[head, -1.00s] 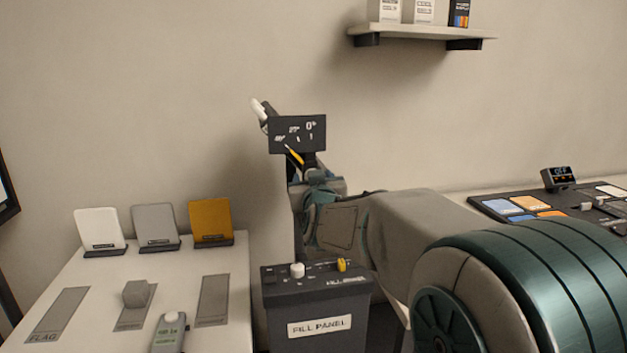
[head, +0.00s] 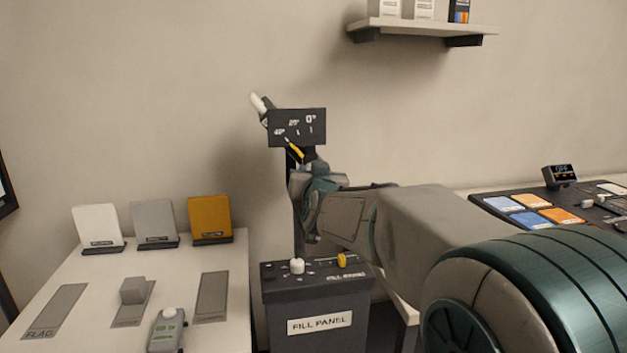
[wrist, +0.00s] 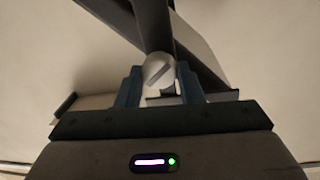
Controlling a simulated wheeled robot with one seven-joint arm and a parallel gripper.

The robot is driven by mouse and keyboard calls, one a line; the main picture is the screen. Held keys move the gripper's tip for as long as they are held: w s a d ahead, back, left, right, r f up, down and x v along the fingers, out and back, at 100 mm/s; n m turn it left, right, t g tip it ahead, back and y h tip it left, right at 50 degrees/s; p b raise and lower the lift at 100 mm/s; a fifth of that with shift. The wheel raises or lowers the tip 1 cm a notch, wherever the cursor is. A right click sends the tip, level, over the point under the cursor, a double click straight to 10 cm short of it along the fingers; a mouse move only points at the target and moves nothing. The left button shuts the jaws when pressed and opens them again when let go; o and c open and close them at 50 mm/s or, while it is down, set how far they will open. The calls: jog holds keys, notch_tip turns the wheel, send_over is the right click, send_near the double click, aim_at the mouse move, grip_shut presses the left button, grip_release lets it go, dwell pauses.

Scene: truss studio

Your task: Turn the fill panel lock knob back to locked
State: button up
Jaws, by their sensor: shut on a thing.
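The fill panel box (head: 312,300) is dark, with a labelled front. A white knob (head: 297,266) and a yellow knob (head: 342,260) stand on its top. Behind it a post carries a dark angle plate (head: 297,127) with a yellow pointer (head: 294,149). My gripper (head: 312,176) is at the post, just below the plate, its fingertips mostly hidden there. In the wrist view my gripper (wrist: 158,85) is shut on a round pale knob (wrist: 157,68) with a dark slanting line. I cannot tell which marking that line points to.
A white table (head: 85,290) at the left holds several cards, a grey block (head: 133,290) and a handheld meter (head: 167,328). A wall shelf (head: 420,29) is above. A dark console (head: 545,208) is at the right. Dark bars (wrist: 152,25) cross close beyond the held knob.

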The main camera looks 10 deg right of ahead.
jog(key=shift+d+m+g+b, duration=0.15)
jog(key=shift+m+g+b, duration=0.15)
jog(key=shift+m+b, duration=2.65)
jog(key=shift+m+y+p, duration=0.3)
jog(key=shift+m+p, duration=0.25)
jog(key=shift+m, duration=0.2)
jog(key=o, duration=1)
jog(key=shift+c, duration=0.2)
jog(key=shift+s, duration=0.1)
jog(key=s+r+p, duration=0.1)
jog(key=s+p, duration=0.1)
jog(key=s, duration=1.1)
jog(key=shift+s+a+p, duration=0.3)
jog(key=shift+a, duration=0.1)
